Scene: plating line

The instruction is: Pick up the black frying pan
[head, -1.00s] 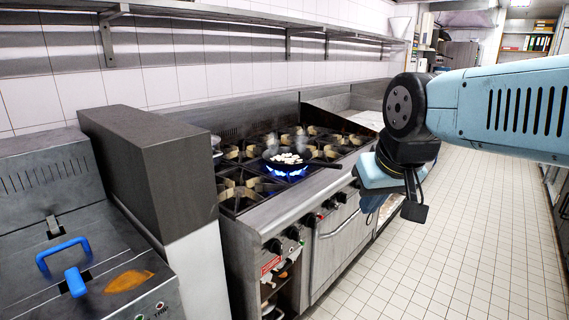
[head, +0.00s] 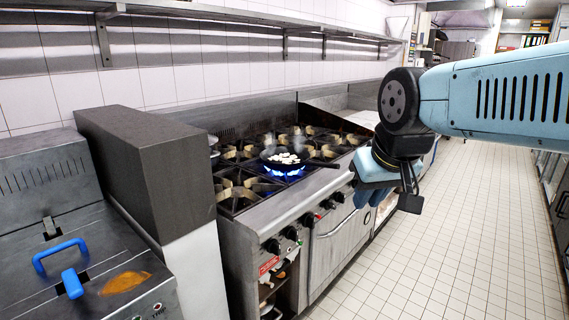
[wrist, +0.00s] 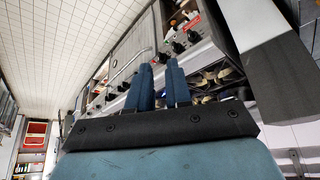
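The black frying pan (head: 271,157) sits upright on a lit burner of the stove in the head view. It holds several pale pieces of food, and blue flame shows under it. Its dark handle (head: 324,164) points right, toward the stove's front edge. My gripper (head: 369,200) is to the right of the pan, out past the stove's front, and does not touch it. In the wrist view my gripper (wrist: 159,66) has two blue fingers with an empty gap between them. I cannot make out the pan in the wrist view.
The stove (head: 262,218) has several burner grates and a row of front knobs. A dark-topped block (head: 150,165) and a fryer with blue handles (head: 62,252) stand left of it. A wall shelf (head: 230,17) runs above. The tiled floor (head: 450,250) at right is clear.

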